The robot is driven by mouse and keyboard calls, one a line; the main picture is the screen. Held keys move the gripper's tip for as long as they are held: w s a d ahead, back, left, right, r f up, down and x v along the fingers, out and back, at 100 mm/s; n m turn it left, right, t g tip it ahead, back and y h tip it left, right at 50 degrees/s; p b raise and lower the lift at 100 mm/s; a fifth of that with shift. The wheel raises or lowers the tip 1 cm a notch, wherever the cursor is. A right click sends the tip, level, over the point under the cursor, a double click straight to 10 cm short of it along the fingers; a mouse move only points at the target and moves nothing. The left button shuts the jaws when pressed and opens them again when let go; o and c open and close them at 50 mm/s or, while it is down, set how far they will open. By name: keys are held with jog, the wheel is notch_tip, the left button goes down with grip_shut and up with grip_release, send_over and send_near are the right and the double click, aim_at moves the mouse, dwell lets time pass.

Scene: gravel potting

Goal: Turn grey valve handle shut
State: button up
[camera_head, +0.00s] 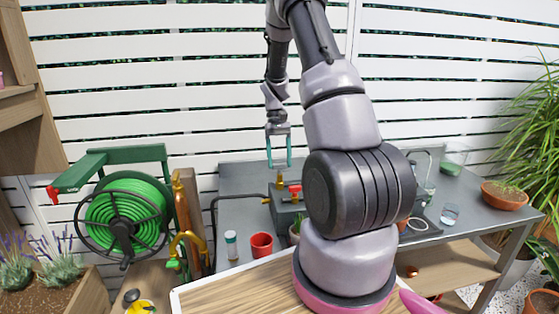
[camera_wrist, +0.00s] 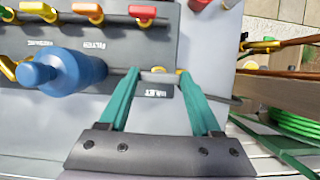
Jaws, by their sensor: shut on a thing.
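My gripper (camera_head: 279,164) points down over the grey valve station (camera_head: 284,214) on the bench. In the wrist view my gripper (camera_wrist: 158,72) has its two teal fingers apart, with the fingertips on either side of the grey valve handle (camera_wrist: 158,70). The fingers are shut on this handle. Only a small part of it shows, with a bit of brass, above a white printed label. The fingertips hide its ends, so its exact angle is hard to tell.
Beside it are a red handle (camera_wrist: 142,12), an orange handle (camera_wrist: 88,10) and a blue cylinder (camera_wrist: 80,70). A red cup (camera_head: 262,246) and a small bottle (camera_head: 231,245) stand on the bench front. A green hose reel (camera_head: 125,215) is at left.

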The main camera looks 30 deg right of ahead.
jog(key=o, duration=1.4)
jog(key=shift+r, duration=0.1)
jog(key=v, duration=1)
jog(key=shift+w+r, duration=0.15)
jog(key=shift+r, duration=0.15)
